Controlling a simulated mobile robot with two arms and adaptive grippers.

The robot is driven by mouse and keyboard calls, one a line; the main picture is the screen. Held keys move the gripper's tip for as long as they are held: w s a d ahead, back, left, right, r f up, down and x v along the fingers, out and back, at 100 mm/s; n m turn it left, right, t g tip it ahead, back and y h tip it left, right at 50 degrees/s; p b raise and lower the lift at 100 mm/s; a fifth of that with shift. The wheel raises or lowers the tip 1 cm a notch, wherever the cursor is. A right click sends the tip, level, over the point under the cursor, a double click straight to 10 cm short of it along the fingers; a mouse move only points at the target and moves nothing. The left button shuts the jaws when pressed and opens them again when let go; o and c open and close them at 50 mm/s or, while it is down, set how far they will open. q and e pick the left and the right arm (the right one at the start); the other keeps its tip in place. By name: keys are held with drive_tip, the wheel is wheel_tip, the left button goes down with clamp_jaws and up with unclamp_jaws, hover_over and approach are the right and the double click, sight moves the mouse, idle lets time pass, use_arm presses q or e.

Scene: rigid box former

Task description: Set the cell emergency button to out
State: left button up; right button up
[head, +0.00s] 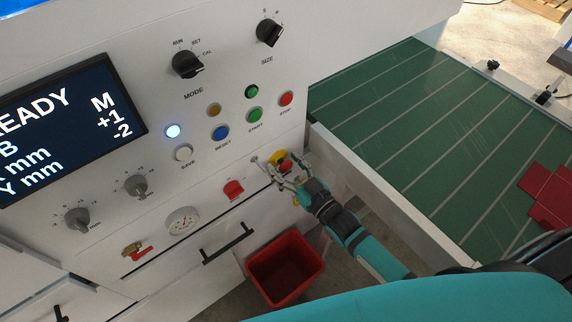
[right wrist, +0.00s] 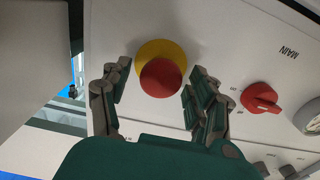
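The emergency button is a red mushroom head on a yellow round base, low on the right of the white panel in the head view (head: 280,158). In the right wrist view the red head (right wrist: 161,78) sits in front of the yellow base (right wrist: 160,52). My right gripper (head: 284,172) is at the button, and its fingers (right wrist: 154,92) stand open on both sides of the red head with gaps visible. Whether the button is pressed in or out cannot be told. My left gripper is not in view.
Start (head: 255,114) and stop (head: 286,98) buttons are above. A red bin (head: 285,270) stands below. A green conveyor bed (head: 420,125) lies to the right.

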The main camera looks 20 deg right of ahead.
drive_tip(key=v, duration=1.2)
idle(0.4)
drive_tip(key=s+d+f+g+h, duration=0.2)
drive_tip(key=s+f+g, duration=0.1)
drive_tip(key=f, duration=0.7)
drive_tip(key=s+d+f+m+g+h, duration=0.1)
drive_tip(key=s+f+g, duration=0.15)
drive_tip(key=f, duration=0.65)
drive_tip(key=s+d+f+g+h, duration=0.2)
drive_tip(key=s+f, duration=0.2)
drive_tip(key=f, duration=0.6)
drive_tip(key=s+f+g, duration=0.4)
drive_tip(key=s+f, duration=0.3)
drive_tip(key=s, duration=0.4)
drive_tip(key=s+f+g+h, duration=0.1)
drive_tip(key=s+f+g, duration=0.3)
drive_tip(key=s+f, duration=0.3)
drive_tip(key=s, duration=0.4)
drive_tip(key=shift+s+a+f+m, duration=0.3)
drive_tip(key=shift+s+f, duration=0.05)
